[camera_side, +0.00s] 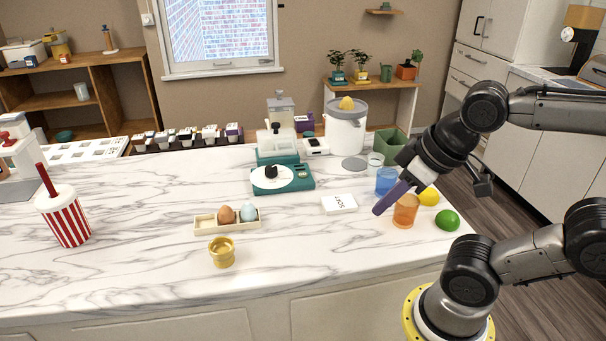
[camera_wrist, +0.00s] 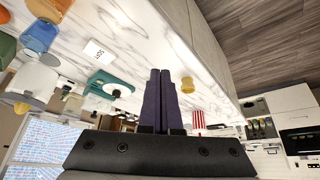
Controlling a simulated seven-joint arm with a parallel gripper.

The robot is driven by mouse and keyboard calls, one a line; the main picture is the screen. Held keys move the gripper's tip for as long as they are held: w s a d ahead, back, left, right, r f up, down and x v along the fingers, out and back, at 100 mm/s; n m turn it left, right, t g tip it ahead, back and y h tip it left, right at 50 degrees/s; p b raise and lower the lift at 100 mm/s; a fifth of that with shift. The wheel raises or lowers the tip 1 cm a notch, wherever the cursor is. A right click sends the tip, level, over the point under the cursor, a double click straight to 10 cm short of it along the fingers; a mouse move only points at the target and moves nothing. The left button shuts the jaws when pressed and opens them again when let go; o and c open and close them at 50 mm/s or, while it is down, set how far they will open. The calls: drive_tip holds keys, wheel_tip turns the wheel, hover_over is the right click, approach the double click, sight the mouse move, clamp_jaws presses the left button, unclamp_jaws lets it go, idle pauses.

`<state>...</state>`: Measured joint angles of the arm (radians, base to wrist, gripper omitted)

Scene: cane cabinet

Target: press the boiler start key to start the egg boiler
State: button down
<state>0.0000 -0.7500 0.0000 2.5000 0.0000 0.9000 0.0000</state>
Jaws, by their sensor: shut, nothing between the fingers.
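A teal appliance (camera_side: 309,185) with a white round top and a dark knob sits mid-counter; it appears to be the egg boiler. Small controls (camera_side: 301,173) show on its right part, too small to tell which is the start key. The teal appliance also shows left of my fingers in the wrist view (camera_wrist: 104,80). My gripper (camera_side: 378,210) is shut and empty, its dark purple fingers together, pointing down-left above the counter. It is to the right of the teal appliance and apart from it. The shut fingertips also show in the wrist view (camera_wrist: 160,72).
A white card (camera_side: 339,204) lies between the appliance and my gripper. Orange (camera_side: 405,211) and blue (camera_side: 386,181) cups stand near my gripper. An egg tray (camera_side: 205,224) with a brown and a bluish egg and a gold cup (camera_side: 222,253) are at front.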

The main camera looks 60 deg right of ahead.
idle(0.6)
drive_tip(key=w+a+r+m+y, duration=0.35)
drive_tip(key=w+r+m, duration=0.3)
drive_tip(key=w, duration=0.25)
drive_tip(key=w+d+r+m+t+y, duration=0.1)
drive_tip(key=w+d+m, duration=0.15)
drive_tip(key=w, duration=0.35)
drive_tip(key=w+d+r+m, duration=0.1)
drive_tip(key=w+m, duration=0.3)
drive_tip(key=w, duration=0.2)
drive_tip(key=w+d+f+m+t, duration=0.2)
drive_tip(key=w+d+f+m, duration=0.3)
drive_tip(key=w+d, duration=0.5)
drive_tip(key=d+f+m, duration=0.3)
drive_tip(key=d+f, duration=0.5)
drive_tip(key=d, duration=0.4)
drive_tip(key=shift+s+d+f+m, duration=0.3)
drive_tip(key=shift+s+d+f, duration=0.05)
drive_tip(key=shift+d, duration=0.05)
